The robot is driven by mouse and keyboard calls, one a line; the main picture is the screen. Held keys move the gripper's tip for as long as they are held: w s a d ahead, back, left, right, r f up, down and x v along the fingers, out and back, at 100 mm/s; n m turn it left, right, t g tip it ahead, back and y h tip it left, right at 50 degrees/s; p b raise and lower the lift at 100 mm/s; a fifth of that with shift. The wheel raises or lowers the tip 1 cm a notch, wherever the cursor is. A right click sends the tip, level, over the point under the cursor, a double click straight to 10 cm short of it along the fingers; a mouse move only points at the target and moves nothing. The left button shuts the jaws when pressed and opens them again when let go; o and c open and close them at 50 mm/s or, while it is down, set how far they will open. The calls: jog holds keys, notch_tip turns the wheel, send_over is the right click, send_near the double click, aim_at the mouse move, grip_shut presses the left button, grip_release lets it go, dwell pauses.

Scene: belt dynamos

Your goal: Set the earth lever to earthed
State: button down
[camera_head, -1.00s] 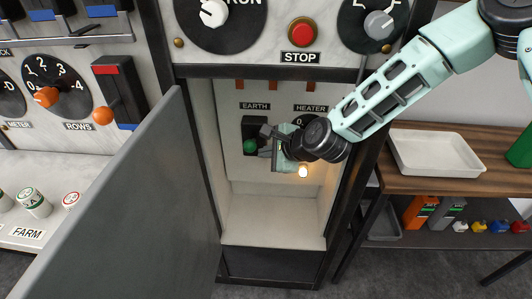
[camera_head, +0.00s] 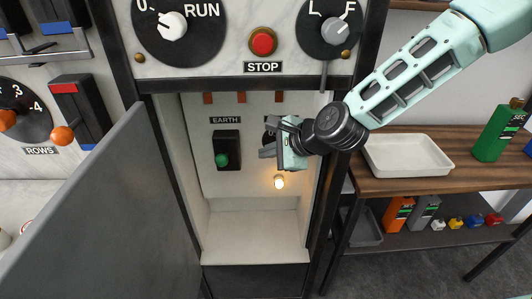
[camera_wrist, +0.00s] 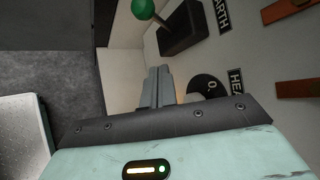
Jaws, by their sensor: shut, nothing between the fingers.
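The earth lever is a green ball knob (camera_head: 222,160) on a black slotted plate (camera_head: 228,141), under the EARTH label (camera_head: 225,120) inside the open cabinet. The knob sits in the lower part of the plate. In the wrist view the green knob (camera_wrist: 143,9) stands out from its black base at the top. My gripper (camera_head: 266,151) is to the right of the lever, in front of the HEATER dial, and apart from the knob. Its fingers (camera_wrist: 158,87) are together and empty. The gripper hides most of the heater dial and its label in the head view.
A grey cabinet door (camera_head: 95,210) stands open at left. A lit bulb (camera_head: 279,182) is below my gripper. The cabinet floor (camera_head: 255,238) is clear. A white tray (camera_head: 405,155) lies on the wooden bench at right. A red STOP button (camera_head: 262,41) is above.

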jog(key=s+d+r+n+g+h+p, duration=0.1)
jog(key=s+n+g+h, duration=0.1)
jog(key=s+n, duration=0.5)
jog(key=s+r+n+g+h, duration=0.1)
jog(key=s+n+g, duration=0.2)
jog(key=s+n, duration=0.4)
jog(key=s+d+r+n+h, duration=0.1)
jog(key=s+d+r+n, duration=0.1)
jog(key=s, duration=0.3)
jog(key=s+d+r+n+g+h, duration=0.1)
jog(key=s+d+r+n, duration=0.1)
jog(key=s+d+n, duration=0.2)
jog(key=s+d+r+n+h+p, duration=0.1)
jog(key=s+d+r+n+h, duration=0.1)
jog(key=s, duration=0.4)
jog(key=shift+d+r+n+g, duration=0.35)
jog(key=shift+d+n, duration=0.25)
jog(key=shift+d, duration=0.1)
